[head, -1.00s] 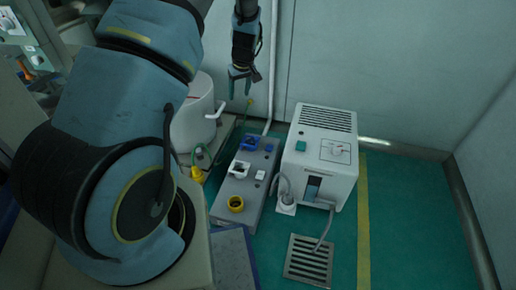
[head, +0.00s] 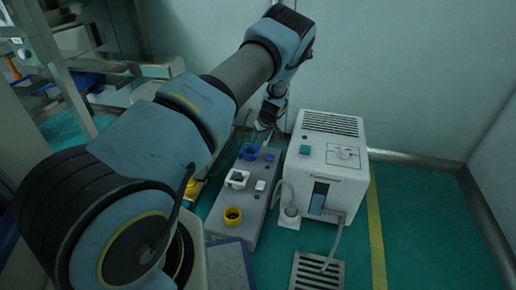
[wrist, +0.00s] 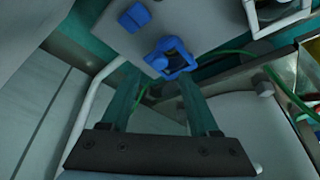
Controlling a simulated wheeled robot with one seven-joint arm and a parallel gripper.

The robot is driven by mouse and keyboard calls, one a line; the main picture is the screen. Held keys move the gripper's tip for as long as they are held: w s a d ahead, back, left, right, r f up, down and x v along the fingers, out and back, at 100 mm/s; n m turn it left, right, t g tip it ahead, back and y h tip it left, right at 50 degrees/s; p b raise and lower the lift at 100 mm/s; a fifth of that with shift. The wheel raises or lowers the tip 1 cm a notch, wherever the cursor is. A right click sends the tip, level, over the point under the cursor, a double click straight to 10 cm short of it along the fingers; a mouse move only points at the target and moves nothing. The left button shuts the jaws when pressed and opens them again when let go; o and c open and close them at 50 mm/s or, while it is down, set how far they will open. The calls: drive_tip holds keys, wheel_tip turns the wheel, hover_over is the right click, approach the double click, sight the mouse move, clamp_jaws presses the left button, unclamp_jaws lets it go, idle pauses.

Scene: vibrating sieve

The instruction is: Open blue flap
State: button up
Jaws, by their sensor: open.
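The blue flap (head: 249,152) sits at the far end of the grey box (head: 226,213), a bracket-like blue piece. In the wrist view the blue flap (wrist: 178,54) lies just beyond my fingertips, roughly between them. My gripper (head: 264,133) is low beside the far end of the box, partly hidden by its own links. In the wrist view my gripper (wrist: 158,76) has its two teal fingers apart with nothing held between them. I cannot tell whether a finger touches the flap.
A small blue block (wrist: 134,17) is beside the flap. A white bracket (head: 237,178) and a yellow ring (head: 233,215) are nearer on the box. A white machine (head: 324,170) stands close on the right. A green cable (wrist: 235,52) runs near the flap. Green floor lies open at right.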

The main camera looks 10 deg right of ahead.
sight(257, 146)
drive_tip(key=b+x, duration=0.1)
drive_tip(key=x, duration=0.4)
drive_tip(key=shift+r, duration=0.1)
clamp_jaws()
idle(0.4)
idle(0.9)
